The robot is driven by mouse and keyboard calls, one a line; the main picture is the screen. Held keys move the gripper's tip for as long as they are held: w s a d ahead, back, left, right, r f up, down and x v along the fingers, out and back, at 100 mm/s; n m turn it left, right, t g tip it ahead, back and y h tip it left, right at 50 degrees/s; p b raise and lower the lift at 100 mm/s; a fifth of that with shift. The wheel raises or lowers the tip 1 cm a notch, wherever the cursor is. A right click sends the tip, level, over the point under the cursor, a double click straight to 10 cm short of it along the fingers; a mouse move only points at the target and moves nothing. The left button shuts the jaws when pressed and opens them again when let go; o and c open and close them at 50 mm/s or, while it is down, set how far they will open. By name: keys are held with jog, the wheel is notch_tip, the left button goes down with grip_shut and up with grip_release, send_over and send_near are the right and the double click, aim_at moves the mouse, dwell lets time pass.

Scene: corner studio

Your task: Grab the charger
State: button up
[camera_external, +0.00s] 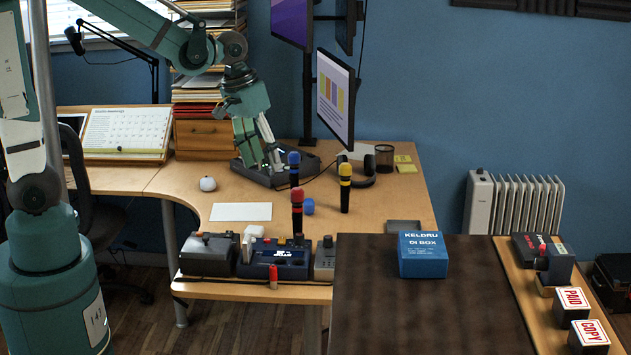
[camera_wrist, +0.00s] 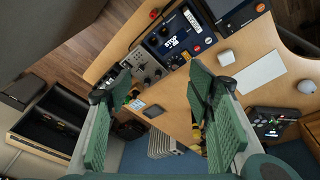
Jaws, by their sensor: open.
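A small white block (camera_external: 253,233), which looks like the charger, sits on the wooden desk behind the dark pedal boxes in the external view. In the wrist view the white block (camera_wrist: 226,57) lies between the pedals and a white sheet, right of my gripper's right finger. My gripper (camera_external: 260,165) hangs over the rear of the desk, pointing down, behind and above the block and apart from it. In the wrist view my gripper (camera_wrist: 152,85) has its two green fingers spread, with nothing held between them. The right finger hides part of the desk.
Upright microphones, a red one (camera_external: 297,208) and a yellow one (camera_external: 345,188), stand near the block. Pedal boxes (camera_external: 280,256) line the front edge. A monitor (camera_external: 335,97) stands right of my gripper. A white sheet (camera_external: 241,212) lies flat on the desk.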

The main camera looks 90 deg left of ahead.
jog(key=s+a+f+n+g+b, duration=0.1)
jog(key=s+a+f+n+b, duration=0.2)
jog(key=a+f, duration=0.9)
jog(key=n+g+h+b, duration=0.1)
jog(key=n+g+b, duration=0.1)
jog(key=n+b, duration=0.2)
send_over(253, 229)
notch_tip(253, 229, down, 12)
jog(key=shift+f, duration=0.25)
jog(key=shift+f+b, duration=0.35)
jog(key=shift+f, duration=0.9)
jog(key=shift+f+b, duration=0.8)
jog(key=shift+f, duration=1.85)
jog(key=c, duration=1)
